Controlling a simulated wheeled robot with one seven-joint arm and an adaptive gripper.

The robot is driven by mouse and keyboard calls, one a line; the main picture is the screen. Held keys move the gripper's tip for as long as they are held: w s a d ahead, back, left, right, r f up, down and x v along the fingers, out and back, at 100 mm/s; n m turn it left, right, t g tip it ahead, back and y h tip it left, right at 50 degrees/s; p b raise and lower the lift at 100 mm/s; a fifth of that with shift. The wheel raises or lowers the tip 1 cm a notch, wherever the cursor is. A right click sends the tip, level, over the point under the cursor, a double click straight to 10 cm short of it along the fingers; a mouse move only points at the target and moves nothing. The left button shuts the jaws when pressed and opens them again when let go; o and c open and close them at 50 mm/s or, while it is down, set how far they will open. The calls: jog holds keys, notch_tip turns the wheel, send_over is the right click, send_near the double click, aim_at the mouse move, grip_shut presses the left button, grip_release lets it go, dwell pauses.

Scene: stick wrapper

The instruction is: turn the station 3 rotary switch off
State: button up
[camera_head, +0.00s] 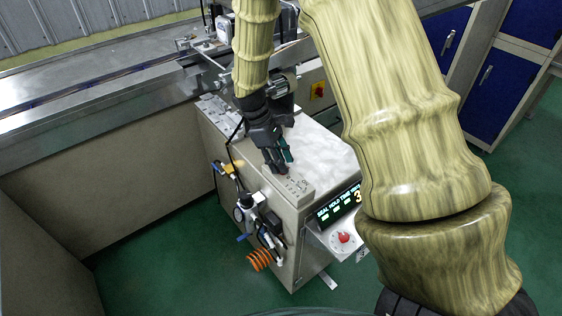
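My gripper (279,161) is dark with a teal part and points down at the front top edge of the white machine cabinet (325,160). Its fingertips are just above or touching a small marked panel (296,187) there. The fingers hide part of this panel, so I cannot see a switch under them or tell whether they hold anything. A red knob (343,238) sits on a light plate below a lit display (338,205) that shows a large 3, partly hidden by my arm. A red switch on a yellow plate (318,90) is farther back. I cannot read which is station 3's rotary switch.
Pneumatic fittings (247,207) and an orange coiled hose (259,259) stick out from the cabinet's left side. A long metal conveyor (90,112) runs behind. Blue cabinets (505,80) stand at the right. Green floor (150,255) is clear at the front left.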

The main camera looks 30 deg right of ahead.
jog(key=shift+s+d+f, duration=0.1)
jog(key=shift+f, duration=0.3)
grip_shut()
jog(key=shift+r+p, duration=0.1)
jog(key=shift+p, duration=0.25)
jog(key=shift+r+m+y+p, duration=0.15)
jog(key=shift+m+y+p, duration=0.25)
jog(key=shift+m+p, duration=0.55)
jog(key=shift+d+m+g+y+p, duration=0.15)
jog(key=shift+m+y+p, duration=0.2)
jog(key=shift+m+p, duration=0.45)
jog(key=shift+a+m+g+y+p, duration=0.15)
jog(key=shift+m+y+p, duration=0.25)
jog(key=shift+m, duration=0.65)
jog(key=shift+d, duration=0.15)
